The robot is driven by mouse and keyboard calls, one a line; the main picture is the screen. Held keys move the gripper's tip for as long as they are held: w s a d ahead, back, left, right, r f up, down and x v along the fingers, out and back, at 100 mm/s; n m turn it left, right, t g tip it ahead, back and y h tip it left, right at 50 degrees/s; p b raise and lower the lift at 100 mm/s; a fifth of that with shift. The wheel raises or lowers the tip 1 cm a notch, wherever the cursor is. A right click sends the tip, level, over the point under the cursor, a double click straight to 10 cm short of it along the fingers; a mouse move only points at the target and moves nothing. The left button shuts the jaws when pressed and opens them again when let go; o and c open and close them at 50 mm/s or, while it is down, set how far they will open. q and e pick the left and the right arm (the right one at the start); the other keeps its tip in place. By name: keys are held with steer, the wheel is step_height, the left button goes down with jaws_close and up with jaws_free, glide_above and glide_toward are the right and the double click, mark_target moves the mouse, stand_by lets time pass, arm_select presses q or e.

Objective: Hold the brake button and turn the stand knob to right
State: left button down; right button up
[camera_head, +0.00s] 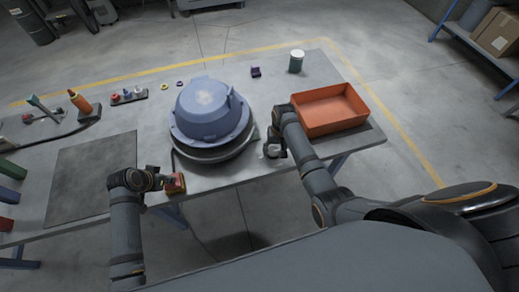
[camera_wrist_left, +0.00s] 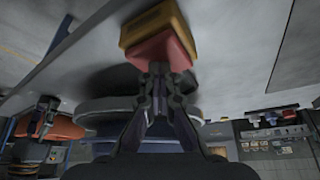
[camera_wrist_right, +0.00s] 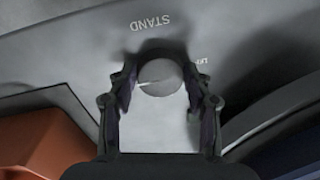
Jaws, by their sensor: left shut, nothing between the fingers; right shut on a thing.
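The brake button (camera_wrist_left: 165,49) is a red block on a yellow base (camera_wrist_left: 152,25); in the head view the red button (camera_head: 174,182) sits at the table's front edge. My left gripper (camera_wrist_left: 160,70) is shut and empty, its fingertips against or just at the red face; exact contact is hard to tell. The stand knob (camera_wrist_right: 161,78) is round and grey with a pale line pointing left, below the printed word STAND. My right gripper (camera_wrist_right: 161,104) is shut on this knob, a finger on each side. In the head view my right gripper (camera_head: 274,147) is right of the blue hood (camera_head: 207,105).
The hood rests on a round grey stand (camera_head: 213,155). An orange bin (camera_head: 330,109) is close to my right forearm. A dark mat (camera_head: 90,178) lies left on the table (camera_head: 158,120).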

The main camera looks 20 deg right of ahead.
arm_select(q)
steer(key=shift+s+f, duration=0.1)
arm_select(e)
steer(key=shift+d, duration=0.1)
steer(key=o, duration=1.2)
steer(key=shift+c, duration=0.2)
step_height(320, 180, up, 12)
steer(key=d, duration=0.1)
steer(key=shift+s, duration=0.2)
arm_select(q)
step_height(320, 180, up, 7)
steer(key=p, duration=0.8)
arm_select(e)
step_height(320, 180, up, 8)
glide_above(277, 152)
